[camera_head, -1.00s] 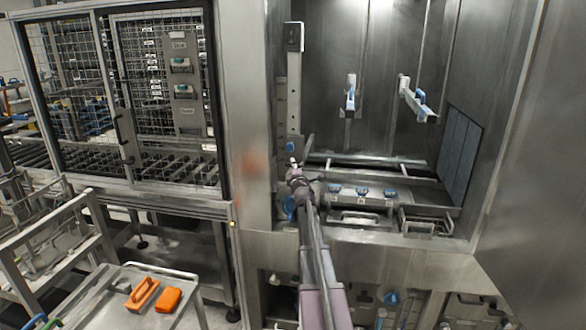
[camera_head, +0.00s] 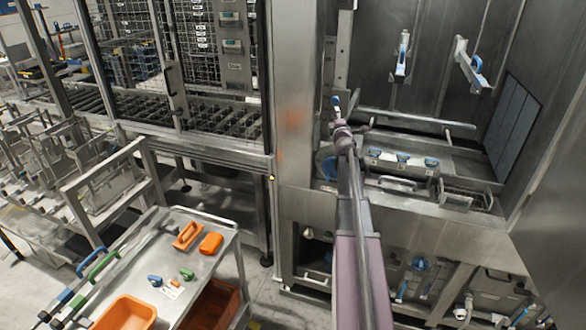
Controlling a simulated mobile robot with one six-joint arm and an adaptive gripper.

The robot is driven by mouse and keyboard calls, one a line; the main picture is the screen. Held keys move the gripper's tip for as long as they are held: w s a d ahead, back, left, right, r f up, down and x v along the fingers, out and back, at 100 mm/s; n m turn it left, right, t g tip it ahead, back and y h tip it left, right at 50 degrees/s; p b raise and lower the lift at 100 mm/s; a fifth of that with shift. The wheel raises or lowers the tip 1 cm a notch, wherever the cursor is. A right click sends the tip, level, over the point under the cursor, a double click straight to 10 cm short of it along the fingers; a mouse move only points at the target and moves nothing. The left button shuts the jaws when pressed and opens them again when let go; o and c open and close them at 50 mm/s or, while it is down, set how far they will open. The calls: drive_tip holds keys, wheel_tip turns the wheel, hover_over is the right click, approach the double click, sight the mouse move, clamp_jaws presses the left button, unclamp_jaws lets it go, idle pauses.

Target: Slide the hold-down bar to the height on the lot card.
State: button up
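A horizontal bar (camera_head: 415,119) runs across the open washer chamber; it may be the hold-down bar, but I cannot be sure. An upright metal rail (camera_head: 343,55) stands at the chamber's left edge, with a blue knob (camera_head: 336,101) low on it. My gripper (camera_head: 338,116) is at the end of my outstretched arm, just below or at this knob. Its fingers are too small to show whether they are open or touching the knob. A small white card (camera_head: 172,292) lies on the steel cart; I cannot read it or tell if it is the lot card.
The steel cart (camera_head: 195,240) at lower left carries orange items (camera_head: 187,236), small blue and green pieces and an orange bin (camera_head: 125,313). A mesh cage (camera_head: 135,55) stands left of the chamber. Blue-handled fittings (camera_head: 402,55) hang on the chamber's back wall.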

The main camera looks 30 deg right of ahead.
drive_tip(key=shift+r+p, duration=6.8)
drive_tip(key=shift+r, duration=0.3)
drive_tip(key=f+b+v, duration=0.1)
drive_tip(key=b+v, duration=0.2)
drive_tip(key=v, duration=1.1)
drive_tip(key=s+a+f+m+g+y+b, duration=0.1)
drive_tip(key=a+f+m+g+b, duration=0.4)
drive_tip(key=a+f, duration=1.4)
drive_tip(key=shift+s+a+f+m+g+y, duration=0.3)
drive_tip(key=shift+a+m+g+y, duration=0.65)
drive_tip(key=shift+m+g, duration=1.6)
drive_tip(key=shift+w+a+m+t+h, duration=0.1)
drive_tip(key=shift+a+m+t+h, duration=0.15)
drive_tip(key=shift+m+t, duration=0.1)
drive_tip(key=shift+d, duration=0.1)
